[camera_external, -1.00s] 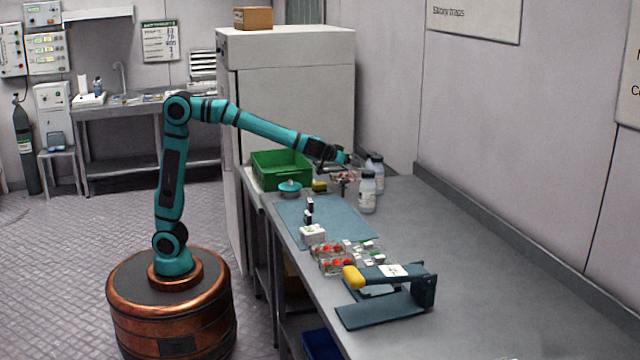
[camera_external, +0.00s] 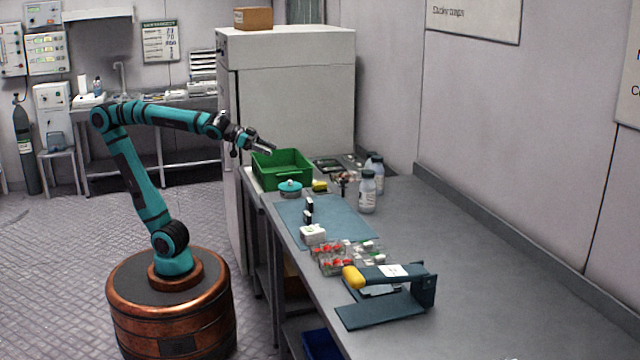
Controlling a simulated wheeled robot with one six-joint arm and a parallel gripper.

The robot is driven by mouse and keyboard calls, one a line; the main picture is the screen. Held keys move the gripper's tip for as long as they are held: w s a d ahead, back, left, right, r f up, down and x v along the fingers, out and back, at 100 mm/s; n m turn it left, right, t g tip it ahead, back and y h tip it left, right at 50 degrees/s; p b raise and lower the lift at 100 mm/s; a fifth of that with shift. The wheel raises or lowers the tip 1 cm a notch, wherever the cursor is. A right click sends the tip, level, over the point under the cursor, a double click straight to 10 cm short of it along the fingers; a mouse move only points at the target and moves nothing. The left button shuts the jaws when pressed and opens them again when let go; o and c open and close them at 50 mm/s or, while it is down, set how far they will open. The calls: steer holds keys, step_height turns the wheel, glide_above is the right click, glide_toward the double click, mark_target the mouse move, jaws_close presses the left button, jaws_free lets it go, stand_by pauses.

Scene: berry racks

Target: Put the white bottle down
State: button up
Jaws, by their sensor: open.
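Two white bottles with dark caps stand upright at the back right of the bench. The nearer bottle (camera_external: 367,194) and the farther bottle (camera_external: 377,176) stand close together, and I cannot tell which one the task means. My gripper (camera_external: 268,148) is open and empty. It is in the air above the back left of the green crate, well to the left of the bottles and apart from both.
The green crate (camera_external: 268,178) stands at the bench's left edge, with a teal round container (camera_external: 290,188) in front. A blue mat (camera_external: 325,222), clear boxes of red berries (camera_external: 333,262) and a dark sealer-like device (camera_external: 390,300) lie nearer. The bench's right side is clear.

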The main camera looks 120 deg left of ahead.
steer(key=s+d+r+m+t+h, duration=0.1)
steer(key=s+d+m+t+h, duration=0.1)
steer(key=s+d, duration=0.3)
steer(key=s+d+r+m+t+h, duration=0.1)
steer(key=s+d, duration=0.4)
steer(key=s, duration=0.5)
steer(key=shift+s+d+r+m+t+h, duration=0.2)
steer(key=shift+r+m+t+h, duration=0.2)
steer(key=shift+m+t+h, duration=0.25)
steer(key=shift+c, duration=0.9)
steer(key=shift+w, duration=0.1)
